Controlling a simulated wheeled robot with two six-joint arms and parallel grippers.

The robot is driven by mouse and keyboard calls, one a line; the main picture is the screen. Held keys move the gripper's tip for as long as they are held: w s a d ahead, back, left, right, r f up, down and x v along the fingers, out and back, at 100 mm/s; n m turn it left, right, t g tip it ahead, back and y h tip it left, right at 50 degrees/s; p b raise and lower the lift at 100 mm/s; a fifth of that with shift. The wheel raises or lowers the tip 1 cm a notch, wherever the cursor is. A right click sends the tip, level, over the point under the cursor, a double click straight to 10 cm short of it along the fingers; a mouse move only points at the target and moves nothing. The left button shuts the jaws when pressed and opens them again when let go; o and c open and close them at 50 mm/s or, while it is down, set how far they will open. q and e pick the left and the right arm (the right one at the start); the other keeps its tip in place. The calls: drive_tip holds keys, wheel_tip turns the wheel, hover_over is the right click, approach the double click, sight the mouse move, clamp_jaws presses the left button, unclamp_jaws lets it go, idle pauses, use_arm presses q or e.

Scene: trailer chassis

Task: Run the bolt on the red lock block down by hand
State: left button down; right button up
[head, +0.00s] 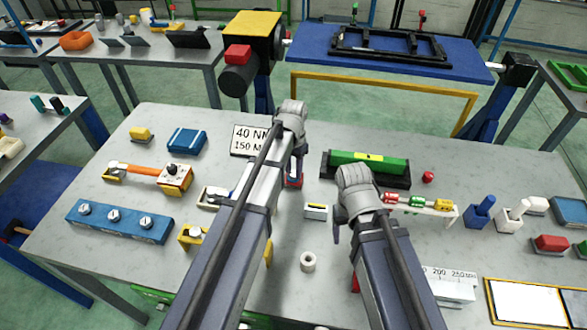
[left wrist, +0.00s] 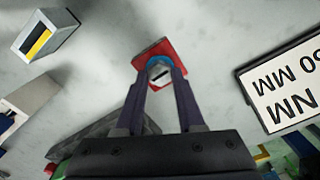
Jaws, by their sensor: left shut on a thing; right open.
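The red lock block (left wrist: 153,49) lies on the grey table, seen from above in the left wrist view. A bolt with a pale slotted head (left wrist: 160,74) and a blue ring around it stands on the block. My left gripper (left wrist: 163,80) is shut on the bolt, with a dark finger on either side of the head. In the head view, part of the red block (head: 295,183) shows beside my left arm, which hides most of it. My right gripper (head: 338,232) is to the right of the block, away from it; its fingers are mostly hidden by my arm.
A sign reading 40 NM (head: 248,139) stands behind the block. A green block in a black holder (head: 367,166) is to the right. A small box with a yellow stripe (head: 316,211) and a white ring (head: 308,262) lie nearby on the table.

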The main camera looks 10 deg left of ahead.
sight(293, 173)
use_arm(q)
drive_tip(key=m, duration=0.6)
drive_tip(key=shift+m, duration=0.3)
drive_tip(key=m, duration=0.5)
drive_tip(key=shift+w+a, duration=0.1)
drive_tip(key=shift+m, duration=0.4)
drive_tip(key=c, duration=0.5)
unclamp_jaws()
drive_tip(key=shift+r, duration=0.2)
use_arm(e)
drive_tip(key=shift+r, duration=0.15)
use_arm(q)
wheel_tip(293, 173, up, 8)
drive_tip(key=p, duration=0.7)
drive_tip(key=shift+f+p, duration=0.25)
drive_tip(key=shift+p, duration=0.1)
use_arm(e)
wheel_tip(293, 173, up, 8)
drive_tip(key=shift+f, duration=0.2)
